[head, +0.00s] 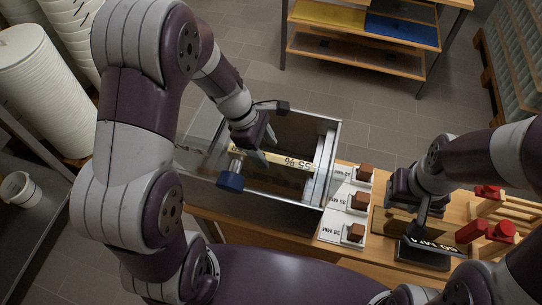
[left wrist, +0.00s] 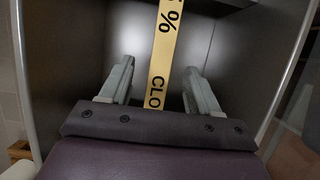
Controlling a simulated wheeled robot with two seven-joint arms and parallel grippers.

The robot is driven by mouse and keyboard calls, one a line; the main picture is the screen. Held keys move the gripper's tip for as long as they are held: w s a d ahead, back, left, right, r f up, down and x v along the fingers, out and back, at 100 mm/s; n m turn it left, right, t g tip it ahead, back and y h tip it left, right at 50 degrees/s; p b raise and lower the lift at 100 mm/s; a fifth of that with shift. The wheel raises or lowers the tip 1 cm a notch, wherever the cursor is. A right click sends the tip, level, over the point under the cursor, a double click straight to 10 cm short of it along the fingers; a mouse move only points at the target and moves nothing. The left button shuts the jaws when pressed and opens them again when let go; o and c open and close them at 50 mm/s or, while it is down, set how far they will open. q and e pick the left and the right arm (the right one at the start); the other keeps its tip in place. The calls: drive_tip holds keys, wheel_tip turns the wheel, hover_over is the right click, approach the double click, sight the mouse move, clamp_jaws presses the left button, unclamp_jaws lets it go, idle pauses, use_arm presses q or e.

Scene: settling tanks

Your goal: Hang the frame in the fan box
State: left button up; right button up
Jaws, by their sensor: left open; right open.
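The fan box (head: 330,165) is an open-topped grey metal box with clear panels, left of centre in the head view. A pale bar lettered "55 %" (head: 291,163) lies across inside it; I take it for the frame's top bar. Whether its ends rest on the box is unclear, and what hangs below is dark. My left gripper (head: 262,150) is inside the box opening, open, just above the bar. In the left wrist view the lettered bar (left wrist: 167,50) runs between the spread fingers (left wrist: 160,90), without visible contact. My right gripper (head: 418,222) is open above the table.
A blue knob (head: 231,180) on a metal shaft sits at the box's near left. Right of the box, cards with brown blocks (head: 359,201) line the wooden table. A dark lettered plate (head: 422,254) and red-handled items (head: 487,232) lie farther right. Stacked white tubs (head: 45,90) stand left.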

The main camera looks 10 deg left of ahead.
use_arm(q)
drive_tip(key=v, duration=0.7)
drive_tip(key=shift+s+a+r, duration=0.1)
drive_tip(key=shift+a+r, duration=0.05)
drive_tip(key=shift+r, duration=0.35)
drive_tip(key=shift+a, duration=0.1)
